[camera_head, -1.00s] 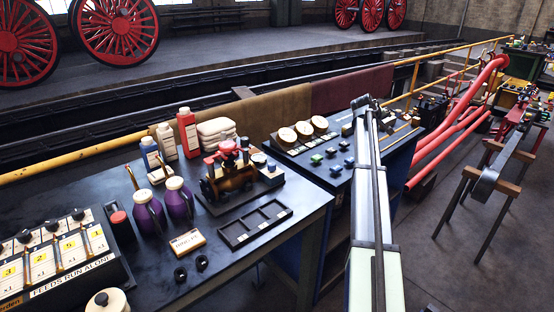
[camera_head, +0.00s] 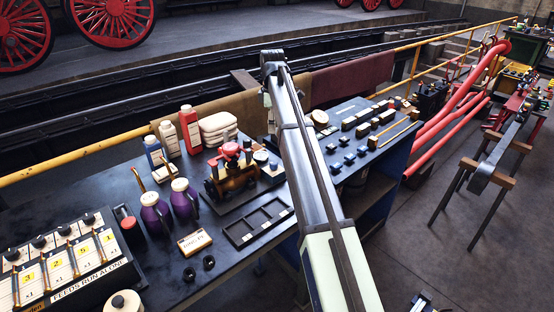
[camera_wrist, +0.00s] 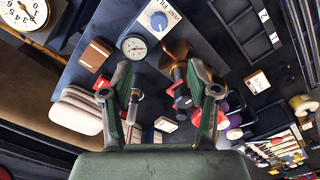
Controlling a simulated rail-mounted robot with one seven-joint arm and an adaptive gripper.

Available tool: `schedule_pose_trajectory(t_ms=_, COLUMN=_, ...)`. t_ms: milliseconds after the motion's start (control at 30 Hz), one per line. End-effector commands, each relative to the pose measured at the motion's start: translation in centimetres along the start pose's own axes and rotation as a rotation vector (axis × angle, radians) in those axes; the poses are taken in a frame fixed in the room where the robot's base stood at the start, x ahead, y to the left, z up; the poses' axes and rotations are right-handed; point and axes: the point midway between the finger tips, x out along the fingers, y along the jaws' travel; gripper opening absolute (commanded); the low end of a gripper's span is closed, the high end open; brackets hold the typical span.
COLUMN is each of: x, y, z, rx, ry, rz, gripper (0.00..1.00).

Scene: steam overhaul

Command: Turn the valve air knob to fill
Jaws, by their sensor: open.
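A white-faced block with a round blue knob (camera_wrist: 159,20) shows at the top of the wrist view, with printing beside the knob that reads roughly "VENT" and "FILL". Which mark the knob points to is too small to tell. In the head view a blue block (camera_head: 272,173) sits at the right end of the model engine's base; its knob is not clear there. My gripper (camera_wrist: 160,80) is open and empty, with its two fingers apart. The knob lies beyond the fingertips, apart from them. In the head view my arm hides the fingers.
A small pressure gauge (camera_wrist: 132,46) and the brass model engine (camera_head: 232,176) stand near the knob. White folded cloths (camera_head: 218,127), bottles (camera_head: 190,129), purple jugs (camera_head: 184,198) and an empty compartment tray (camera_head: 258,221) are around it.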

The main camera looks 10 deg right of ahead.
Motion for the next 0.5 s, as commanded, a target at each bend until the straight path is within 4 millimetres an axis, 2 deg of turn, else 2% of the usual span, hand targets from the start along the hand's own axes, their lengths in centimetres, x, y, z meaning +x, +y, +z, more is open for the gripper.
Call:
schedule_pose_trajectory(t_ms=167, x=2.5, y=-0.1, z=0.2, rx=0.004, ry=-0.002, rz=-0.001, gripper=0.6)
schedule_pose_trajectory(t_ms=500, x=9.1, y=0.0, z=0.2, rx=0.006, ry=-0.002, rz=0.0, gripper=0.6)
